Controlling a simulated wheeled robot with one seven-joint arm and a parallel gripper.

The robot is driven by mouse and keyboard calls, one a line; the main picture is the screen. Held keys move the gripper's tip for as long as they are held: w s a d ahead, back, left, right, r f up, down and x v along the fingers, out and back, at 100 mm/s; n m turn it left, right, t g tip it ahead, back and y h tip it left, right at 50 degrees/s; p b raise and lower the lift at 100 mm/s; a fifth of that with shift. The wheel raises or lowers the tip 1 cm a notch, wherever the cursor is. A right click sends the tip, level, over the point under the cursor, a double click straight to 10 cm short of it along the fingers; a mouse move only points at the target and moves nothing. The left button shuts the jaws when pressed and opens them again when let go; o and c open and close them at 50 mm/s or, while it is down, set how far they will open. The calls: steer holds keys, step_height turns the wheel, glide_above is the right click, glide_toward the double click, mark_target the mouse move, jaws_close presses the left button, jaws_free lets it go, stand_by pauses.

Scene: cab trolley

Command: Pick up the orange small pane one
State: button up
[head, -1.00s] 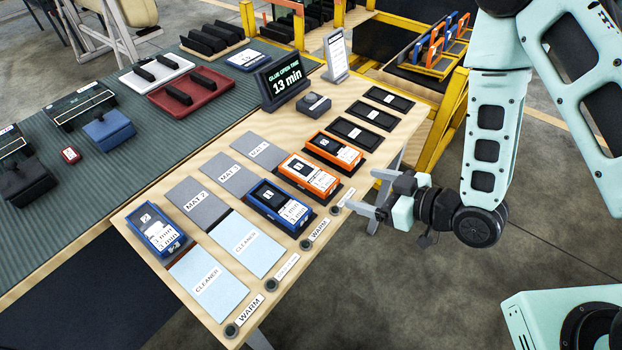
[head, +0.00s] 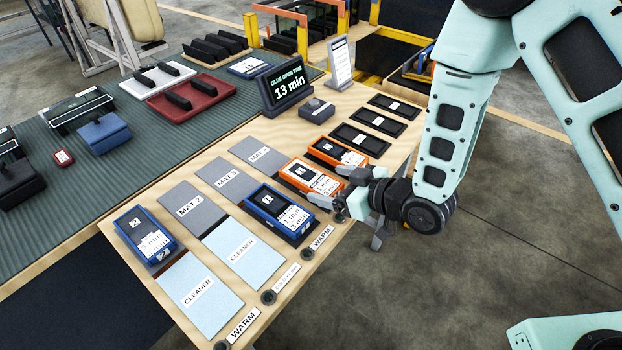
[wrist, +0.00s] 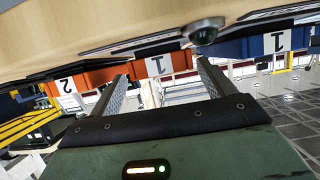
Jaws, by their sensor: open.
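The orange box labelled 1 (head: 305,176) lies on a dark mat at the right side of the light wooden table, beside a blue box also labelled 1 (head: 272,210). In the wrist view the orange box 1 (wrist: 150,66) shows between and beyond my two fingers. My gripper (head: 334,187) is open and empty at the table's right edge, level with the near end of the orange box 1. It partly overlaps that box in the head view, and I cannot tell whether they touch. A second orange box, labelled 2 (head: 322,150), lies just behind; it also shows in the wrist view (wrist: 88,78).
A blue box labelled 2 (head: 146,232) stands at the left. Light blue cleaner sheets (head: 200,294) lie in front. A round knob (wrist: 205,30) juts near my right finger in the wrist view.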

mark_target(320, 182)
steer(key=p+x, duration=0.1)
steer(key=x, duration=0.3)
steer(key=shift+a, duration=0.4)
steer(key=c, duration=1.2)
steer(key=shift+r, duration=0.1)
step_height(320, 182, up, 10)
steer(key=shift+f+b, duration=0.15)
steer(key=shift+b, duration=0.2)
